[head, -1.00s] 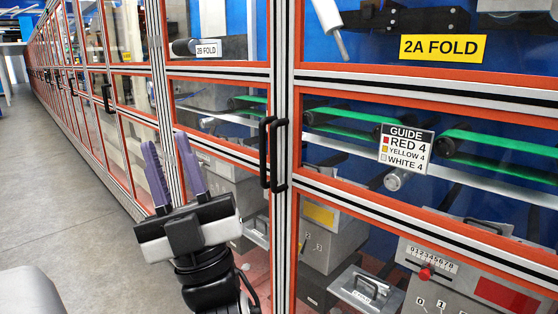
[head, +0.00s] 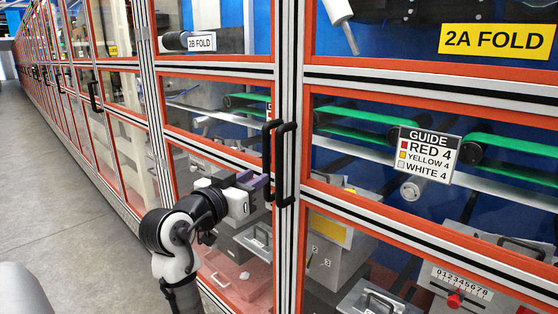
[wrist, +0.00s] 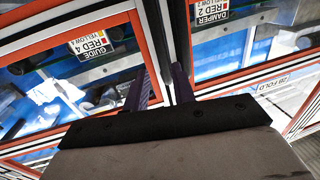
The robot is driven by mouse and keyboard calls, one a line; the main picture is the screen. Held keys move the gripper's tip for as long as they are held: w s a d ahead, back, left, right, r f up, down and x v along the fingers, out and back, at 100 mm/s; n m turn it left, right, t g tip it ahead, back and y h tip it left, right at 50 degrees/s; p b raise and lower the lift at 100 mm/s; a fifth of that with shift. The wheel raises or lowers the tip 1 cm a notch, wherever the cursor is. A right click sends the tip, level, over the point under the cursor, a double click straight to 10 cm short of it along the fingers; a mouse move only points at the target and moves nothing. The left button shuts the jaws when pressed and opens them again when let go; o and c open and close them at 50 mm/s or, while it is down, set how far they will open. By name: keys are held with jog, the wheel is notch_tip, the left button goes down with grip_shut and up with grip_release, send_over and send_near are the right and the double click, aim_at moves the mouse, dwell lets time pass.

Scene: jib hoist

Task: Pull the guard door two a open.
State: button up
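Guard door 2A (head: 420,76) is the orange-framed glazed door on the right, with a yellow "2A FOLD" label (head: 498,40). It looks shut, flush with the silver post. Its black upright bar handle (head: 279,168) is the right one of two side by side. The left one (head: 267,150) is on the 2B door (head: 225,153). My gripper (head: 259,184) is just left of the handles, purple fingers towards their lower part. In the wrist view its fingers (wrist: 160,90) are apart with no handle visible between them. I cannot tell whether they touch a handle.
A "GUIDE" sign (head: 429,155) hangs on the 2A glass, with green belts and grey boxes behind it. A long row of similar doors (head: 60,80) runs away to the left. The grey floor (head: 60,200) on the left is clear.

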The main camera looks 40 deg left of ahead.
aim_at(277, 163)
jog(key=w+p, duration=0.1)
jog(key=w, duration=0.2)
jog(key=w+a+p, duration=0.1)
jog(key=w, duration=0.3)
jog(key=w+p, duration=0.1)
jog(key=w, duration=0.3)
jog(key=shift+a, duration=0.2)
grip_shut()
